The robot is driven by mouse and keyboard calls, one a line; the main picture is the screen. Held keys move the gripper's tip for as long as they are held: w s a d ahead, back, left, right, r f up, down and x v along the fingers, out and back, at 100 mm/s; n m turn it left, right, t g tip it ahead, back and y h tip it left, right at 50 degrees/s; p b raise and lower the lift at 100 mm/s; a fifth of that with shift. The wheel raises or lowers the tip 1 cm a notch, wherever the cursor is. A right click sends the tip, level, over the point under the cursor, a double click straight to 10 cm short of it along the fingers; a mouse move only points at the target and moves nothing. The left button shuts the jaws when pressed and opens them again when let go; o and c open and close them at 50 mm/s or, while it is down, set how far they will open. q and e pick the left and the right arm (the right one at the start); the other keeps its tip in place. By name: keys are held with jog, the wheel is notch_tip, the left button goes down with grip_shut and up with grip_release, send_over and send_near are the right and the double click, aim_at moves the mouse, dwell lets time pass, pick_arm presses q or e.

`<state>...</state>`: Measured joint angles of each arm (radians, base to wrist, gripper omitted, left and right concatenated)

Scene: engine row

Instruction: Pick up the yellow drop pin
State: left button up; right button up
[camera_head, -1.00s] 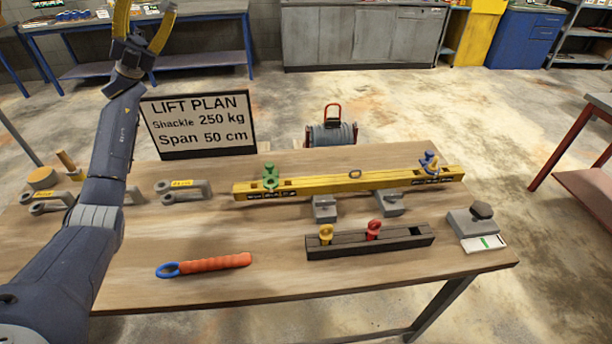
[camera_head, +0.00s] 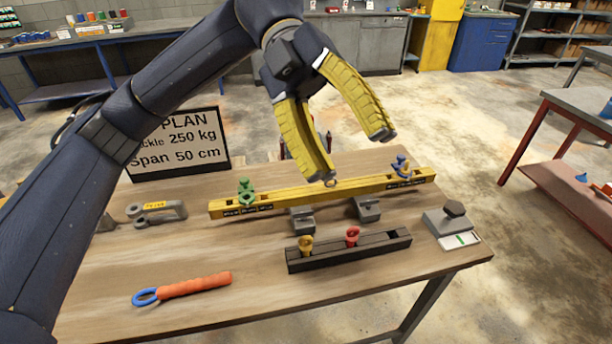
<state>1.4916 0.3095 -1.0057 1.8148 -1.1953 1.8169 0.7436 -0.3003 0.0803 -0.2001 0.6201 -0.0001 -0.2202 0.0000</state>
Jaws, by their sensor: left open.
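The yellow drop pin (camera_head: 306,245) stands in the left part of a dark slotted rack (camera_head: 350,254) on the wooden table. A red pin (camera_head: 352,236) stands in the same rack to its right. My left gripper (camera_head: 357,158) is open and empty, its two yellow fingers pointing down toward the yellow beam (camera_head: 320,195). In the picture it is above and to the right of the yellow drop pin, clear of it. The pin's lower part is hidden in the rack. My right gripper is not in view.
The beam carries a green shackle (camera_head: 246,191) at its left and a blue one (camera_head: 401,166) at its right. An orange-handled tool (camera_head: 190,287) lies front left. Grey shackles (camera_head: 158,211) lie at left, a grey block (camera_head: 450,219) at right.

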pick_arm(q)
jog(key=w+f+n+t+y, duration=0.2)
jog(key=w+f+t, duration=0.1)
jog(key=f, duration=0.4)
jog(key=w+f+n+t+y, duration=0.1)
jog(key=w+f+n+t, duration=0.15)
jog(key=f, duration=0.45)
jog(key=n+t+y, duration=0.3)
jog(key=t, duration=0.2)
send_over(306, 246)
notch_tip(306, 246, down, 9)
jog(key=f, duration=0.6)
jog(key=w+f, duration=0.1)
jog(key=f, duration=0.3)
jog(key=shift+a, duration=0.15)
jog(key=shift+s+f, duration=0.1)
jog(key=shift+f, duration=3.25)
jog(key=shift+c, duration=0.5)
grip_shut()
